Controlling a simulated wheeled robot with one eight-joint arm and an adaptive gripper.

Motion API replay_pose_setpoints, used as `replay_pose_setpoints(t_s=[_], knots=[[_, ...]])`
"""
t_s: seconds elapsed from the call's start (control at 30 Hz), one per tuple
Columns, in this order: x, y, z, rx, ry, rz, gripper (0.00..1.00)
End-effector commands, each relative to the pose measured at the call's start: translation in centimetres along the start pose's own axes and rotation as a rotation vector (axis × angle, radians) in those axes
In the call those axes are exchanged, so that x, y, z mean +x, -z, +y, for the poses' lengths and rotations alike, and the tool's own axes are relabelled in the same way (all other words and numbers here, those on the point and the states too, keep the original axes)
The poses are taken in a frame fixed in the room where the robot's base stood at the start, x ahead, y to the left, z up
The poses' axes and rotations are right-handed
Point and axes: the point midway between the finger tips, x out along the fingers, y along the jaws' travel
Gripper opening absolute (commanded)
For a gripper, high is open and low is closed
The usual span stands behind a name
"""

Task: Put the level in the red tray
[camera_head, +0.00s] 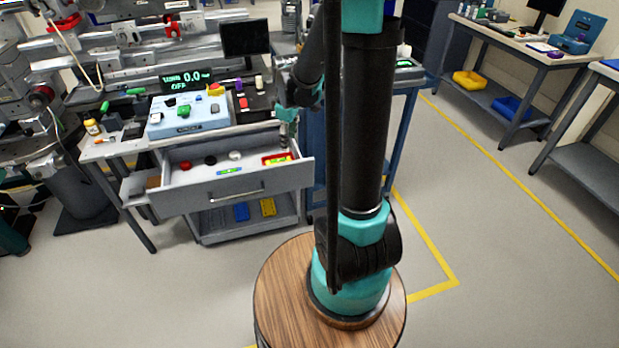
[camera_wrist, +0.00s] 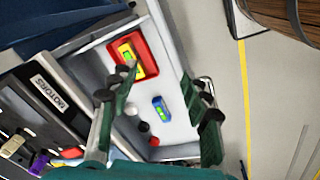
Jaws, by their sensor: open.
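The red tray (camera_wrist: 146,50) lies inside the open drawer and also shows in the head view (camera_head: 265,161). A small yellow item with green parts (camera_wrist: 126,52) lies in the tray. A blue level-like piece with a green middle (camera_wrist: 162,108) lies on the drawer floor outside the tray; it also shows in the head view (camera_head: 230,170). My gripper (camera_wrist: 158,78) is open and empty, with its fingers spread above the drawer. In the head view my gripper (camera_head: 287,132) is above the drawer's back right, near the tray.
The drawer (camera_head: 250,190) also holds red, black and white round pieces (camera_wrist: 144,127). The bench above it carries a blue-grey control box (camera_head: 188,117) and a display. A blue cart (camera_head: 400,100) stands to the right. The floor before the drawer is clear.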

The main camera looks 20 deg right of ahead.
Motion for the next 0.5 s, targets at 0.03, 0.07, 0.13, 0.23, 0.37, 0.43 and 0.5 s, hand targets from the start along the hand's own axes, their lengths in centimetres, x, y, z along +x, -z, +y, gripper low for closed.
replay_pose_setpoints(t_s=[0.03,0.07,0.13,0.23,0.37,0.43,0.5], knots=[[-0.7,-1.4,-1.5,0.079,-0.015,0.012,0.48],[-0.9,-2.1,-2.2,0.131,-0.024,0.02,0.48],[-1.5,-3.7,-3.9,0.249,-0.044,0.041,0.48],[-1.9,-6.0,-6.5,0.417,-0.067,0.074,0.48],[-1.9,-8.8,-9.7,0.629,-0.091,0.122,0.48],[-1.6,-10.1,-11.2,0.727,-0.099,0.146,0.48],[-1.4,-11.1,-12.4,0.809,-0.105,0.167,0.48]])
